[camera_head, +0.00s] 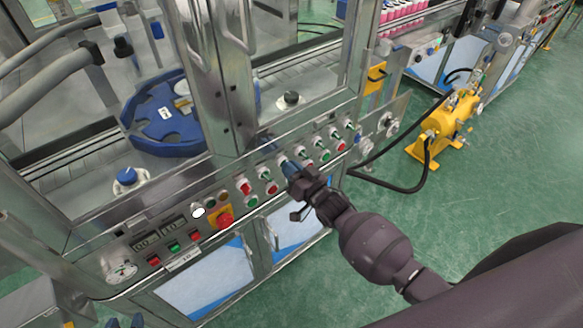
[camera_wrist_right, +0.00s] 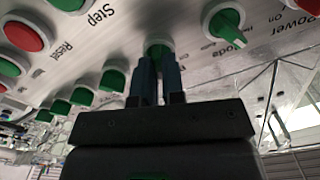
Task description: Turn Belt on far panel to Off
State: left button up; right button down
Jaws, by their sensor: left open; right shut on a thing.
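My right gripper (camera_head: 289,168) is at the row of knobs and buttons on the machine's front panel (camera_head: 228,178). In the right wrist view its two dark fingers (camera_wrist_right: 158,78) are shut on a green selector knob (camera_wrist_right: 157,47), whose label is mostly hidden. To its right is another green selector knob (camera_wrist_right: 224,20), labelled Mode. No Belt label is readable in either view. The dark blue fingertips of my left gripper (camera_head: 125,322) show at the bottom edge of the head view, apart and empty.
Red and green buttons (camera_head: 271,187) sit close beside the right gripper. A red-and-yellow switch (camera_head: 223,218) and displays are further left. A yellow pump (camera_head: 447,122) with a black hose stands on the green floor, at right. Glass doors rise above the panel.

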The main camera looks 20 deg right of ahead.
jog(key=shift+a+n+p, duration=0.15)
jog(key=shift+n+p, duration=0.2)
jog(key=shift+n, duration=4.65)
jog(key=c, duration=1.2)
grip_release()
jog(key=shift+s, duration=0.1)
jog(key=v, duration=1)
jog(key=shift+s, duration=0.35)
